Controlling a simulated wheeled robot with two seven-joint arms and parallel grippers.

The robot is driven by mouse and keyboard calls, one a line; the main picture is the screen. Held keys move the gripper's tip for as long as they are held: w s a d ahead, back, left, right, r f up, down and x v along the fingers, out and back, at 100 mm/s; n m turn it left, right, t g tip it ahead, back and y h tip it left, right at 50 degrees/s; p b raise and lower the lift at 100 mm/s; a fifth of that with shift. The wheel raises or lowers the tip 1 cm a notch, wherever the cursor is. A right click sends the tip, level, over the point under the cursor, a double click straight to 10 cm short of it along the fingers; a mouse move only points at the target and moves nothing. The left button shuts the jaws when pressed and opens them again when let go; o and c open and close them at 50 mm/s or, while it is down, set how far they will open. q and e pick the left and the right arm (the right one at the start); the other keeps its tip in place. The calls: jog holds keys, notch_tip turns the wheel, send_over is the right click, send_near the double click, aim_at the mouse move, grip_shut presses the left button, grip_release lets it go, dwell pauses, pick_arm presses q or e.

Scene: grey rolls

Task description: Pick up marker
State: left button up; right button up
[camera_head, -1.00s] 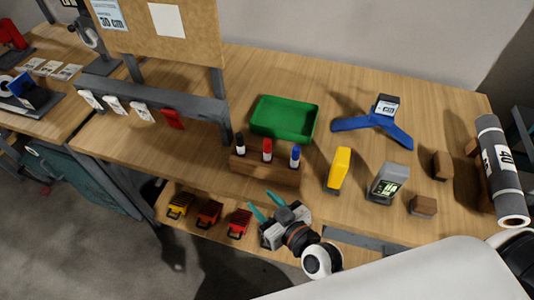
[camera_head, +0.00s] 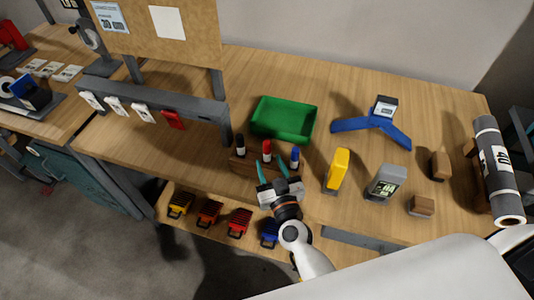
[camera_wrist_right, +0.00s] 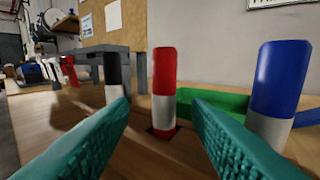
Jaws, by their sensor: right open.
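Three markers stand upright in a wooden block (camera_head: 243,166): a black one (camera_head: 240,145), a red one (camera_head: 267,151) and a blue one (camera_head: 295,155). My right gripper (camera_head: 272,169) is open at the front of the block, with its teal fingers pointing at the markers. In the right wrist view, the red marker (camera_wrist_right: 164,88) stands beyond the gap between the two open fingers (camera_wrist_right: 160,118). The black marker (camera_wrist_right: 114,72) is to the left and the blue marker (camera_wrist_right: 278,90) to the right. Nothing is held. My left gripper is not in view.
A green tray (camera_head: 283,135) sits behind the block. A yellow object (camera_head: 338,170) and a grey device (camera_head: 386,183) stand to the right. A blue stand (camera_head: 372,125) is farther back. Several small crates (camera_head: 239,222) sit on the lower shelf.

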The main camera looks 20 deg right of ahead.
aim_at(268, 157)
jog(key=w, duration=0.4)
jog(key=shift+w+d+f, duration=0.2)
jog(key=shift+w, duration=0.2)
jog(key=shift+s, duration=0.1)
grip_shut()
notch_tip(268, 157, up, 10)
jog(key=p, duration=1.1)
